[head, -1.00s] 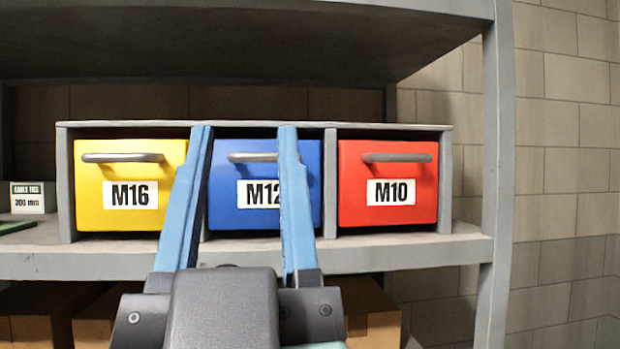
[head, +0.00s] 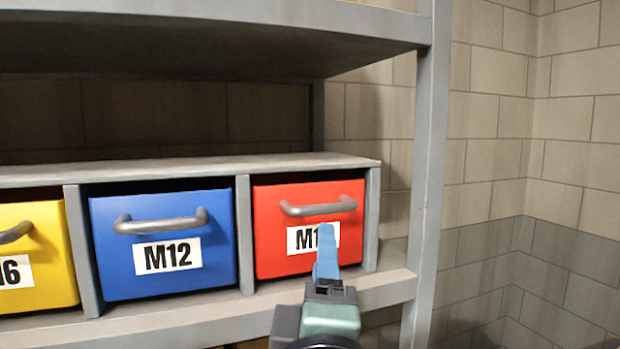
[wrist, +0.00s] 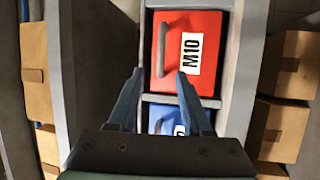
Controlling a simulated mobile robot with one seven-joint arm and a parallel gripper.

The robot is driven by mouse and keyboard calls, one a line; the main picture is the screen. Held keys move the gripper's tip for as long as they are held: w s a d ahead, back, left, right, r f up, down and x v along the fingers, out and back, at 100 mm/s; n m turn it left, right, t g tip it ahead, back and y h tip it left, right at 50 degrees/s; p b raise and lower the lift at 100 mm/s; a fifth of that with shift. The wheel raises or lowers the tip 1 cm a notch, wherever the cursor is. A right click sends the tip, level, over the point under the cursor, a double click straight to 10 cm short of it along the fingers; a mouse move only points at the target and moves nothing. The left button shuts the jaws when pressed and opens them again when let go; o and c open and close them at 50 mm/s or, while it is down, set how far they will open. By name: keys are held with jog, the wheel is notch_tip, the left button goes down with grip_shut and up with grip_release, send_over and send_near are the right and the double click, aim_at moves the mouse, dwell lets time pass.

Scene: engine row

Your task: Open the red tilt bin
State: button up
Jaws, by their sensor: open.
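The red tilt bin (head: 270,240), labelled M10, sits shut in the right compartment of the grey bin row. Its grey bar handle (head: 318,207) runs across the top of its front. In the wrist view the red bin (wrist: 208,22) appears turned sideways, with its handle (wrist: 162,48) upright in the picture. My gripper (head: 326,230) is seen edge-on in front of the red bin, its finger covering part of the label just below the handle. In the wrist view my gripper (wrist: 160,74) is open and empty, and the handle lies ahead, between the finger lines. I see no contact.
The blue M12 bin (head: 210,275) and the yellow M16 bin (head: 40,285) stand to the left, both shut. A grey shelf post (head: 428,180) rises to the right. A shelf board (head: 200,35) hangs above. Cardboard boxes (wrist: 298,65) show at the wrist view's edge.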

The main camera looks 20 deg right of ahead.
aim_at(325, 212)
jog(key=p+x, duration=0.5)
jog(key=x, duration=0.6)
jog(key=shift+w+d+r, duration=0.1)
jog(key=shift+w+d, duration=0.1)
jog(key=shift+w+d+p, duration=0.25)
jog(key=shift+w+p, duration=0.25)
jog(key=shift+w, duration=0.2)
grip_shut()
dwell(0.6)
